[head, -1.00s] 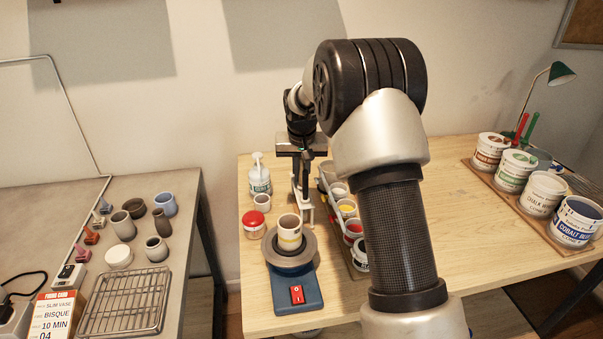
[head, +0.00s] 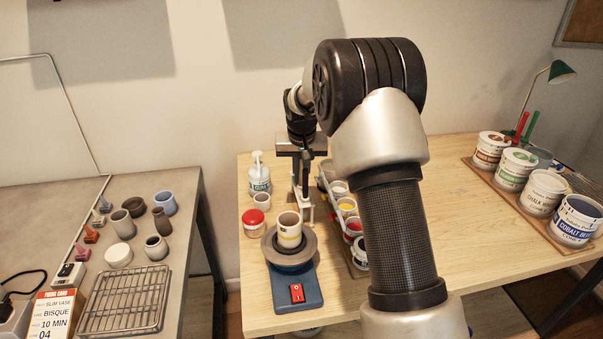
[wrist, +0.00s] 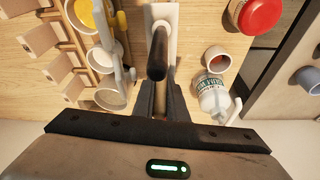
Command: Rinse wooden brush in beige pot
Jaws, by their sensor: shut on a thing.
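My gripper (wrist: 160,103) is shut on a dark rod-like handle (wrist: 157,52), which I take for the wooden brush. Its bristle end cannot be made out. In the head view my gripper (head: 303,168) hangs over the back of the wooden table, above a white stand (head: 306,210). The stand also shows beyond the handle in the wrist view (wrist: 160,14). A small beige pot (head: 262,201) stands left of the gripper, in front of the pump bottle. It shows right of the fingers in the wrist view (wrist: 218,59), apart from the brush.
A white pump bottle (head: 260,176) and a red-lidded jar (head: 254,222) stand close to the beige pot. A cream cup (head: 289,231) sits on the blue wheel (head: 291,290). A rack of paint cups (head: 346,205) stands right of the gripper. The table's middle right is clear.

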